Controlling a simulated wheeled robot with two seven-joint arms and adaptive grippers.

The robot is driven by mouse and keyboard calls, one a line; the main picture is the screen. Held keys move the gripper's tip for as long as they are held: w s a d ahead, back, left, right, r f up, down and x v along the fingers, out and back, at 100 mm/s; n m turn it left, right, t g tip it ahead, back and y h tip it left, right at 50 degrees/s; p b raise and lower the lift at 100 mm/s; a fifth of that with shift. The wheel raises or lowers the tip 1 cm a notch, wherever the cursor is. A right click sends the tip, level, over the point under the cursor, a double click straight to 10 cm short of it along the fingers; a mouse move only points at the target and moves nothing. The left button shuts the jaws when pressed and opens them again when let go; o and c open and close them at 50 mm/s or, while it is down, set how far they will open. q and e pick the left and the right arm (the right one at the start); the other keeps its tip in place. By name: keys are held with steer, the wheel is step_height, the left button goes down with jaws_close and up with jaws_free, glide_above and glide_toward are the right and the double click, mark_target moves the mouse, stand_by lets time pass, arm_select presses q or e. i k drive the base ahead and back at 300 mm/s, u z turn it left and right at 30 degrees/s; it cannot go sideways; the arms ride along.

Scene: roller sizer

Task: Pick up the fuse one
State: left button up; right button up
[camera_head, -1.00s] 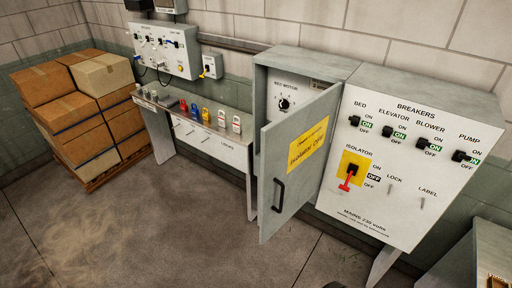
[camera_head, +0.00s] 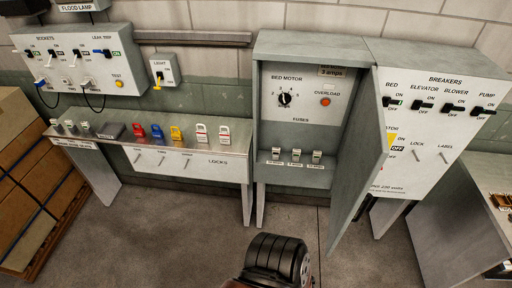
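Three small white-topped fuses stand in a row on the ledge inside the open grey cabinet, under the word FUSES: a left one (camera_head: 276,153), a middle one (camera_head: 296,154) and a right one (camera_head: 317,156). Each has a small label below it, too small to read. The cabinet (camera_head: 262,104) also holds a motor dial (camera_head: 285,99) and an overload light (camera_head: 325,102). Its door (camera_head: 354,150) stands open to the right, partly hiding the breaker panel. Neither of my grippers is in view.
A bench (camera_head: 215,142) at left holds coloured padlocks (camera_head: 157,131) and small labelled pieces (camera_head: 70,126). Stacked boxes (camera_head: 30,190) stand at far left. A dark ribbed cylinder (camera_head: 277,258), perhaps part of me, shows at bottom centre. The floor before the bench is clear.

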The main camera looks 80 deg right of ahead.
mark_target(276, 151)
steer(key=z, duration=0.4)
steer(key=i, duration=1.05)
steer(key=z, duration=1.6)
steer(key=i, duration=0.85)
steer(key=z, duration=0.85)
